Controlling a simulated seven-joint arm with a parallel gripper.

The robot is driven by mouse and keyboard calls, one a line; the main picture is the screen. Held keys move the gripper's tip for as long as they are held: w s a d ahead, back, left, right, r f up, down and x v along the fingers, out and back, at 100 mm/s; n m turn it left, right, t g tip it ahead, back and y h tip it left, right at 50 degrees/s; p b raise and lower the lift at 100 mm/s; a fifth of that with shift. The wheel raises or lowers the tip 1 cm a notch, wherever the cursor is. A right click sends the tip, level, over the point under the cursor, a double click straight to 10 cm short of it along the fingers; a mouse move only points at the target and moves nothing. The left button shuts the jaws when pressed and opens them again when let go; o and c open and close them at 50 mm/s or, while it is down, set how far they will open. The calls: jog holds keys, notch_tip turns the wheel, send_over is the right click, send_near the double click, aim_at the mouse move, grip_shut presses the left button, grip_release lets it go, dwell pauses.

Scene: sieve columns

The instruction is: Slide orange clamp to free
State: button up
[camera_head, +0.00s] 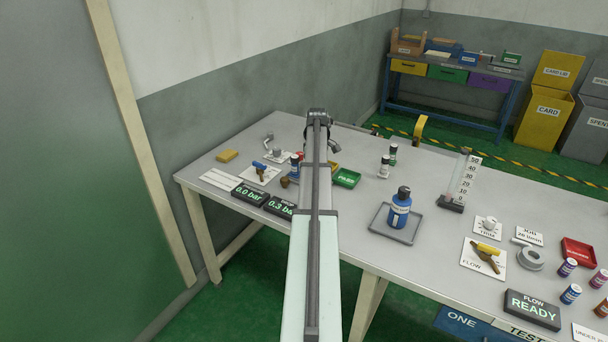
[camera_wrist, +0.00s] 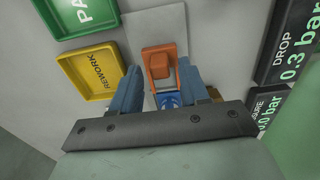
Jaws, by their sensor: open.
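The orange clamp (camera_wrist: 160,58) shows in the wrist view as a block with a raised frame, on a pale grey plate (camera_wrist: 155,20). My gripper (camera_wrist: 159,72) is open, with one finger on each side of the clamp's near end. Small gaps seem to show between fingers and clamp; contact is hard to judge. A blue part (camera_wrist: 168,100) with a white mark lies just below the clamp, partly hidden by my gripper. In the head view my arm covers this spot, and I cannot make out the clamp or fingertips there.
A yellow REWORK tray (camera_wrist: 112,57) and a green tray (camera_wrist: 57,12) lie left in the wrist view. Two dark displays, DROP (camera_wrist: 283,40) and pressure (camera_wrist: 272,104), stand right. In the head view, a blue bottle (camera_head: 400,208) stands on a grey tray (camera_head: 378,228).

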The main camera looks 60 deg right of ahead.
jog(key=shift+r, duration=2)
jog(key=w+a+f, duration=0.1)
jog(key=a, duration=0.3)
jog(key=w+a+f+n, duration=0.1)
jog(key=w+a, duration=0.1)
jog(key=a, duration=0.3)
jog(key=w+a+f+n, duration=0.1)
jog(key=a, duration=0.3)
jog(key=shift+w+a+f, duration=0.1)
jog(key=shift+w+a, duration=0.1)
jog(key=shift+w, duration=0.15)
jog(key=w+a+f+n+h, duration=0.1)
jog(key=a+f, duration=0.1)
jog(key=a, duration=0.5)
jog(key=w+a+f+n, duration=0.2)
jog(key=a, duration=0.5)
jog(key=s+a+f+m+g+y, duration=0.1)
jog(key=s+a+f+m+g, duration=0.15)
jog(key=a+f, duration=2.2)
jog(key=s+a+f+m+g, duration=0.1)
jog(key=s+a+f+g, duration=0.1)
jog(key=s+a+f, duration=0.5)
jog(key=s+a+f+m+g, duration=0.1)
jog(key=s+a+f+g, duration=0.1)
jog(key=s+a+f, duration=0.6)
jog(key=s+a, duration=0.5)
jog(key=s, duration=0.4)
jog(key=shift+f, duration=0.15)
